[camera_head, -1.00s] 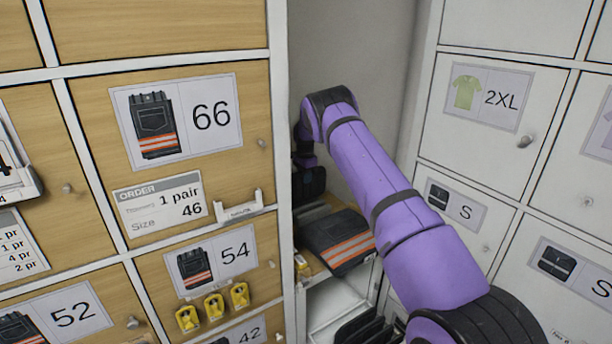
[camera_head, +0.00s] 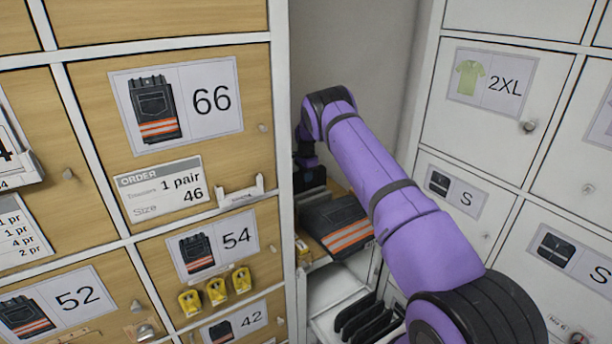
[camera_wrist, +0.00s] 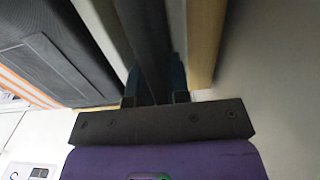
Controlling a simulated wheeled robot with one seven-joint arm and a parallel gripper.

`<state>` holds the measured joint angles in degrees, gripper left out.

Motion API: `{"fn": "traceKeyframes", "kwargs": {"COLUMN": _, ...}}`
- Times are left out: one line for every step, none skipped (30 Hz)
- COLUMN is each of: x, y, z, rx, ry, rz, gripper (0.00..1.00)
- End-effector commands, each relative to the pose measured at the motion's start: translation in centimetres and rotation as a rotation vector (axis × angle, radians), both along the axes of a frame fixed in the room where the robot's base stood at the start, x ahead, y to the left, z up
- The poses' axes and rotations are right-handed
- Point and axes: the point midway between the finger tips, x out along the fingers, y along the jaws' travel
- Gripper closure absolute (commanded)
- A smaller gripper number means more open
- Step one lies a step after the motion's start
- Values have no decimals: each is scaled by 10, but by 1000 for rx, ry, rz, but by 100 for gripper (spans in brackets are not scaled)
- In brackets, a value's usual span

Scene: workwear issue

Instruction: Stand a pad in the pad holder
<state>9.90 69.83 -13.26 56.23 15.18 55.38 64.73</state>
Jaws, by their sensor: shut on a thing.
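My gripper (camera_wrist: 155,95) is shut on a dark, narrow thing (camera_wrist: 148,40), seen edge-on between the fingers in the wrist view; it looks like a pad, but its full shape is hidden. In the head view my gripper (camera_head: 309,178) is a small dark shape at the back of the open bay, above the wooden shelf, and its fingertips are not clear. Several black pads (camera_head: 357,314) stand on edge in a row in the white lower part of the bay. Whether a separate holder carries them is unclear, as my arm covers part.
Folded dark trousers with orange stripes (camera_head: 338,225) lie on the wooden shelf and also show beside my gripper in the wrist view (camera_wrist: 50,60). Wooden locker doors (camera_head: 195,100) stand at left, white ones (camera_head: 490,110) at right. Yellow items (camera_head: 216,291) hang on the size 54 door.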

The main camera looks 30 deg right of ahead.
Motion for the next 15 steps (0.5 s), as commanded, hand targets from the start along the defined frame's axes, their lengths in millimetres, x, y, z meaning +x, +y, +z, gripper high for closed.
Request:
{"fn": "traceKeyframes", "kwargs": {"x": 0, "y": 0, "z": 0, "rx": 0, "ry": 0, "rz": 0, "gripper": 100}}
{"fn": "traceKeyframes", "kwargs": {"x": 0, "y": 0, "z": 0, "rx": 0, "ry": 0, "rz": 0, "gripper": 100}}
{"fn": "traceKeyframes", "kwargs": {"x": 0, "y": 0, "z": 0, "rx": 0, "ry": 0, "rz": 0, "gripper": 100}}
{"fn": "traceKeyframes", "kwargs": {"x": 0, "y": 0, "z": 0, "rx": 0, "ry": 0, "rz": 0, "gripper": 100}}
{"fn": "traceKeyframes", "kwargs": {"x": 0, "y": 0, "z": 0, "rx": 0, "ry": 0, "rz": 0, "gripper": 77}}
{"fn": "traceKeyframes", "kwargs": {"x": 0, "y": 0, "z": 0, "rx": 0, "ry": 0, "rz": 0, "gripper": 67}}
{"fn": "traceKeyframes", "kwargs": {"x": 0, "y": 0, "z": 0, "rx": 0, "ry": 0, "rz": 0, "gripper": 60}}
{"fn": "traceKeyframes", "kwargs": {"x": 0, "y": 0, "z": 0, "rx": 0, "ry": 0, "rz": 0, "gripper": 54}}
{"fn": "traceKeyframes", "kwargs": {"x": 0, "y": 0, "z": 0, "rx": 0, "ry": 0, "rz": 0, "gripper": 54}}
{"fn": "traceKeyframes", "kwargs": {"x": 0, "y": 0, "z": 0, "rx": 0, "ry": 0, "rz": 0, "gripper": 54}}
{"fn": "traceKeyframes", "kwargs": {"x": 0, "y": 0, "z": 0, "rx": 0, "ry": 0, "rz": 0, "gripper": 54}}
{"fn": "traceKeyframes", "kwargs": {"x": 0, "y": 0, "z": 0, "rx": 0, "ry": 0, "rz": 0, "gripper": 54}}
{"fn": "traceKeyframes", "kwargs": {"x": 0, "y": 0, "z": 0, "rx": 0, "ry": 0, "rz": 0, "gripper": 54}}
{"fn": "traceKeyframes", "kwargs": {"x": 0, "y": 0, "z": 0, "rx": 0, "ry": 0, "rz": 0, "gripper": 54}}
{"fn": "traceKeyframes", "kwargs": {"x": 0, "y": 0, "z": 0, "rx": 0, "ry": 0, "rz": 0, "gripper": 54}}
